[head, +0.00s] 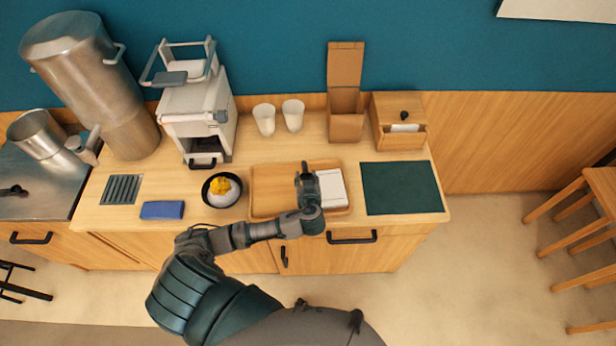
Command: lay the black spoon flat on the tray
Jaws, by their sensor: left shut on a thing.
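The wooden tray (270,181) lies on the counter. My left gripper (306,180) is over the tray, just left of a white folded napkin or card (331,188). It is shut on a thin dark thing, which appears to be the black spoon (304,166), its tip showing beyond the fingers. The fingers hide most of it, and I cannot tell whether it touches the tray. My right gripper is out of view.
A black bowl (209,198) with white and yellow food stands left of the tray. A dark green mat (400,188) lies to the right, bare. Two white cups (264,119), a tall wooden box (345,115) and a small drawer box (398,113) stand behind. A blue cloth (162,210) lies left.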

